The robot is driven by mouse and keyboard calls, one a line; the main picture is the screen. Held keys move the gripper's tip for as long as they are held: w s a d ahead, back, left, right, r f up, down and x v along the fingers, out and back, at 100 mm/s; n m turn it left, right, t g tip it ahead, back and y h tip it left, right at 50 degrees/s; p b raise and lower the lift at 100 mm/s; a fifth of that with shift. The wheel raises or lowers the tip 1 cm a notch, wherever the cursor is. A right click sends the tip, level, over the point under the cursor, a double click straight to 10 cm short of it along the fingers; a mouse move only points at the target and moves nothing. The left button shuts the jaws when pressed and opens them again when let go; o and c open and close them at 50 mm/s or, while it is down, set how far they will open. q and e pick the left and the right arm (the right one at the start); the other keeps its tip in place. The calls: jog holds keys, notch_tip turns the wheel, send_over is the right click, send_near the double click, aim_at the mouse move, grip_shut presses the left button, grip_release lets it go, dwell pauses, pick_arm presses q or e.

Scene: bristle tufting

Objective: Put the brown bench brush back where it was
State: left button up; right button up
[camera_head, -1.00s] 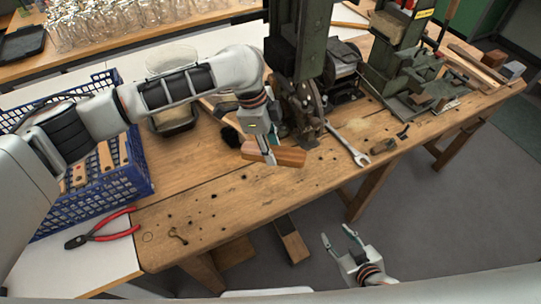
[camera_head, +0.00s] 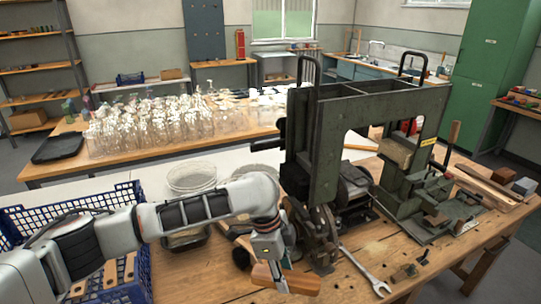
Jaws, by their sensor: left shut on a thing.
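My left gripper (camera_head: 277,272) comes in from the left and is shut on an orange-brown wooden piece, which I take to be the brown bench brush (camera_head: 300,284). The brush is held near the bottom of the view, over the wooden workbench (camera_head: 345,288), in front of the green machine. I cannot tell whether it touches the bench top, and its bristles do not show clearly. A dark bristly thing (camera_head: 241,257) lies just left of the gripper, partly hidden by my arm. My right gripper is out of view.
The green press-like machine (camera_head: 322,150) stands close behind the gripper. A wrench (camera_head: 365,272) lies to the right. A blue crate (camera_head: 135,275) with wooden pieces is at left. A wire-mesh bowl (camera_head: 190,176) and a dark tray (camera_head: 188,241) are behind my arm. Glassware (camera_head: 165,122) fills the back table.

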pick_arm(q)
jog(key=s+a+r+n+t, duration=0.1)
jog(key=a+r+n, duration=0.2)
jog(key=a+n, duration=0.4)
jog(key=s+a+r+n+t+y, duration=0.1)
jog(key=s+a+r+n, duration=0.1)
jog(key=a+n, duration=0.4)
jog(key=s+a+r+n+t+y, duration=0.1)
jog(key=a+r+n, duration=0.3)
jog(key=a, duration=1)
jog(key=s+n, duration=0.1)
jog(key=n, duration=0.2)
jog(key=shift+a+r+n+t, duration=0.3)
jog(key=shift+a, duration=0.05)
